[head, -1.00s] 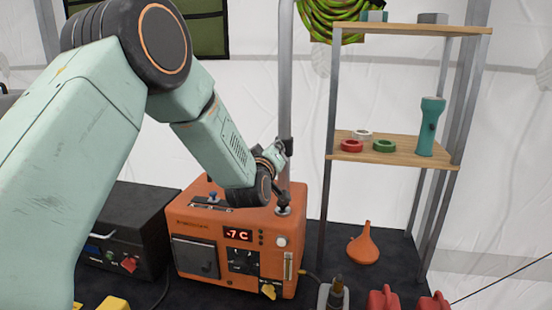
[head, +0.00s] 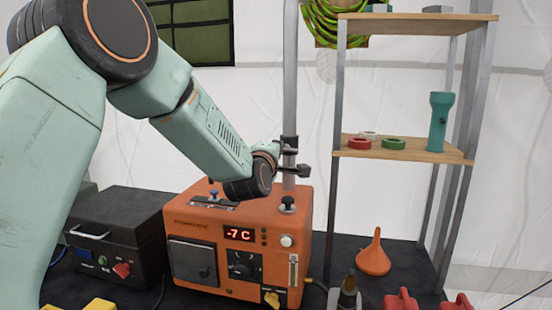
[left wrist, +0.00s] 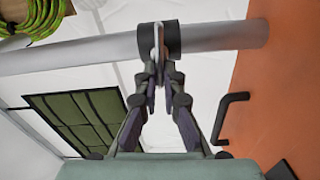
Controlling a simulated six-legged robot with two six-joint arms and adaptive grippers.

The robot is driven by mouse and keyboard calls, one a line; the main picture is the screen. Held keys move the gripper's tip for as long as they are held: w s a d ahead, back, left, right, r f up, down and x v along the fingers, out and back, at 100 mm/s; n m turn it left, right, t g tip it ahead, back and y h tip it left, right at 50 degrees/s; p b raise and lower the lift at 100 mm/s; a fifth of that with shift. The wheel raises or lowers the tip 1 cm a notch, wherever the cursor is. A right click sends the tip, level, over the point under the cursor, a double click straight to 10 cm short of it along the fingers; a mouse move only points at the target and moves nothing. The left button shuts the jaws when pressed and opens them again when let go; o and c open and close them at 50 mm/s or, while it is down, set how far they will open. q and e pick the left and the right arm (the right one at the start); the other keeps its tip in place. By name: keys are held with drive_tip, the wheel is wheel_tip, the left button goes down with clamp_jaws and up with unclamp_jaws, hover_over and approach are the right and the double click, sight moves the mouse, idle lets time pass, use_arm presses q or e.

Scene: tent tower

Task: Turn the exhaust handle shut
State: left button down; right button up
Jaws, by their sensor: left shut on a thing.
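The grey exhaust pipe (head: 289,80) rises behind the orange heater (head: 185,225). A black collar (head: 289,141) wraps it above the heater; it also shows in the left wrist view (left wrist: 174,37). A thin pale exhaust handle (left wrist: 159,38) sticks out from the collar toward my left gripper (left wrist: 160,78). The gripper's dark fingers are shut on the handle's end and hide part of it. In the head view my left gripper (head: 286,153) is at the collar, and the handle is too small to make out. My right gripper is not in view.
A black box (head: 115,230) stands left of the heater. A wooden shelf (head: 400,151) with tape rolls and a teal flashlight (head: 439,120) stands to the right. An orange funnel (head: 374,255) is on the dark table. A black bracket (left wrist: 231,117) shows on the heater in the wrist view.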

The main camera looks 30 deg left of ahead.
use_arm(q)
drive_tip(key=shift+d+f+n+b, duration=0.1)
drive_tip(key=shift+f+n+b, duration=0.3)
drive_tip(key=shift+f, duration=0.05)
idle(0.3)
drive_tip(key=c, duration=1.6)
unclamp_jaws()
drive_tip(key=shift+r, duration=0.15)
drive_tip(key=shift+o, duration=0.6)
drive_tip(key=shift+w+d+r, duration=0.1)
drive_tip(key=shift+d, duration=0.05)
drive_tip(key=v, duration=1.2)
